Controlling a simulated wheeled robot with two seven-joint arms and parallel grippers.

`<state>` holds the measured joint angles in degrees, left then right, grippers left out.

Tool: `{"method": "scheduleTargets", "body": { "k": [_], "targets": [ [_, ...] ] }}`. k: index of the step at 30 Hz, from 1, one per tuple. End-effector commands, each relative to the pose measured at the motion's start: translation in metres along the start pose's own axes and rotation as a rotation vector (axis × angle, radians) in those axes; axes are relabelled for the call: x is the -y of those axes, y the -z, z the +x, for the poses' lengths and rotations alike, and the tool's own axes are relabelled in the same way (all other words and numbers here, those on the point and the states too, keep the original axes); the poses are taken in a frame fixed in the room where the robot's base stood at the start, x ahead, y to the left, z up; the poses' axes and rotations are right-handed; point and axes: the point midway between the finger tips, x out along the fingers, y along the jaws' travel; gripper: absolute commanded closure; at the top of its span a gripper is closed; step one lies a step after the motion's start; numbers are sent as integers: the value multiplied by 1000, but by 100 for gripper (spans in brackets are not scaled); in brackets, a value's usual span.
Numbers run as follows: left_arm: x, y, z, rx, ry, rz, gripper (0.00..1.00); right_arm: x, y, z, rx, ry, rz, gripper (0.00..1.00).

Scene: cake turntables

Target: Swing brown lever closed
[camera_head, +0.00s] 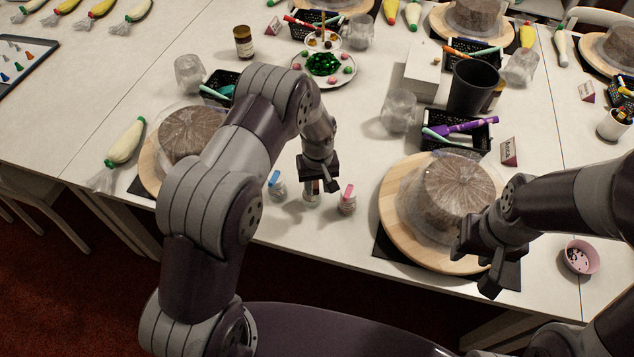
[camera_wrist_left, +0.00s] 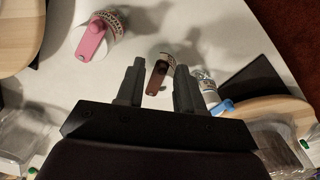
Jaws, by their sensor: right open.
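The brown lever (camera_wrist_left: 157,78) shows in the left wrist view, on a small jar (camera_wrist_left: 167,54) with a pale label. It sticks out from the jar towards my left gripper (camera_wrist_left: 158,72) and appears between its two fingers. The fingers are apart; I cannot tell if either touches the lever. In the head view my left gripper (camera_head: 320,185) is over the middle jar (camera_head: 311,198) and hides most of it, with its lever. My right gripper (camera_head: 476,268) is open and empty beside the right turntable's front edge.
Close on either side stand a jar with a blue lever (camera_head: 274,179) and one with a pink lever (camera_head: 348,192). A brown cake (camera_head: 452,192) sits on the right wooden turntable (camera_head: 393,205), another cake (camera_head: 188,133) at left. A pink bowl (camera_head: 580,257) is at front right.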

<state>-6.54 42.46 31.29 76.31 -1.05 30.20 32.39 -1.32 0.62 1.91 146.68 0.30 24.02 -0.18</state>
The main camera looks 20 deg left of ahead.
Motion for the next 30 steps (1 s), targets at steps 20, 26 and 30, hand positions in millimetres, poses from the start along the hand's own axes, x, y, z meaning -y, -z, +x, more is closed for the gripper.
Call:
{"method": "scheduleTargets", "body": {
  "k": [20, 26, 30],
  "targets": [
    [3, 0, 0, 1, 1, 53, 100, 0, 0, 2, 0, 0, 0, 57],
    [9, 1, 1, 1, 1, 180, 100, 0, 0, 4, 0, 0, 0, 57],
    [14, 4, 1, -1, 1, 300, 100, 0, -1, 6, 0, 0, 0, 57]
  ]
}}
